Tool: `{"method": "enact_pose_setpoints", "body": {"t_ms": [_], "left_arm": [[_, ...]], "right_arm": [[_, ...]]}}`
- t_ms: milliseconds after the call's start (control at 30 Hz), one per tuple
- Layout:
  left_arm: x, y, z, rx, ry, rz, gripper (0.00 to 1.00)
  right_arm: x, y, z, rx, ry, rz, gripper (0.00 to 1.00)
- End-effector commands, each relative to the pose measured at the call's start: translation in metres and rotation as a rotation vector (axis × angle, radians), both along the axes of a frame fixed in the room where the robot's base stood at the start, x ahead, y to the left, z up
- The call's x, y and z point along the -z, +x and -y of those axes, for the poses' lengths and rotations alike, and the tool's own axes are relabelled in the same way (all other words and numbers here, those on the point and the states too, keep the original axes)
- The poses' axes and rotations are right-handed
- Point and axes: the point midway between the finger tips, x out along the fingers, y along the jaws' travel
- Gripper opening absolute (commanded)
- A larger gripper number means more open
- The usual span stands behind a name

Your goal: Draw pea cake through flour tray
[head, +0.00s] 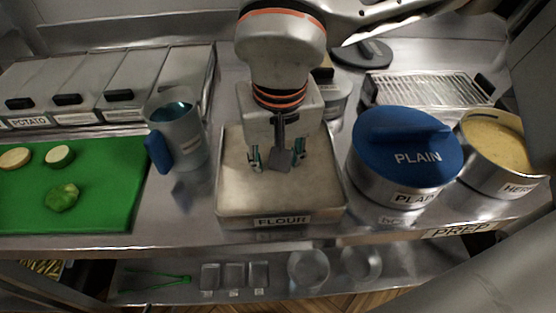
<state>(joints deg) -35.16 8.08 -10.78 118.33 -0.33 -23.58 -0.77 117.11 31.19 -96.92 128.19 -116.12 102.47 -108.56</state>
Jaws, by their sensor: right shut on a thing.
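The flour tray (229,198) is a shallow square metal tray labelled FLOUR, at the middle of the counter, with a pale floury bottom. My right gripper (279,158) points down over it, its two teal-tipped fingers low in the tray's area. It is shut on a dark grey piece (280,161) between the fingers; I cannot tell what this piece is. Whether it touches the flour cannot be told. A rough green lump (62,197), possibly a pea cake, lies on the green board (105,205) at the left. My left gripper is not in view.
Two pale rounds (59,155) also lie on the board. A blue-handled jug (181,136) stands left of the tray. A blue-lidded PLAIN pot (405,155) stands close on the right, beside an open HERB pot (495,143). Lidded bins (130,85) line the back left.

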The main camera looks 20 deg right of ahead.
Motion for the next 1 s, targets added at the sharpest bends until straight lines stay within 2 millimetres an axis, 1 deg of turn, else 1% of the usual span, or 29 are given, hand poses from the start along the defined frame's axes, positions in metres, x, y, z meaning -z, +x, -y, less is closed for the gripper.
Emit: {"method": "enact_pose_setpoints", "body": {"t_ms": [200,300,467,800,1000], "left_arm": [[0.000,0.000,0.000,0.000,0.000,0.000,0.37],[0.000,0.000,0.000,0.001,0.001,0.000,0.37],[-0.001,0.000,0.000,0.001,0.000,0.001,0.37],[-0.005,0.002,0.000,0.001,0.000,0.007,0.37],[-0.005,0.002,0.000,0.001,0.000,0.007,0.37]], "right_arm": [[0.000,0.000,-0.009,0.000,0.000,0.000,0.22],[0.000,0.000,-0.010,0.001,0.000,0.000,0.22],[-0.001,0.000,-0.005,0.002,0.000,0.001,0.22],[-0.001,0.000,0.013,0.002,-0.001,0.001,0.22],[0.000,0.000,0.015,0.001,0.000,0.000,0.22]]}}
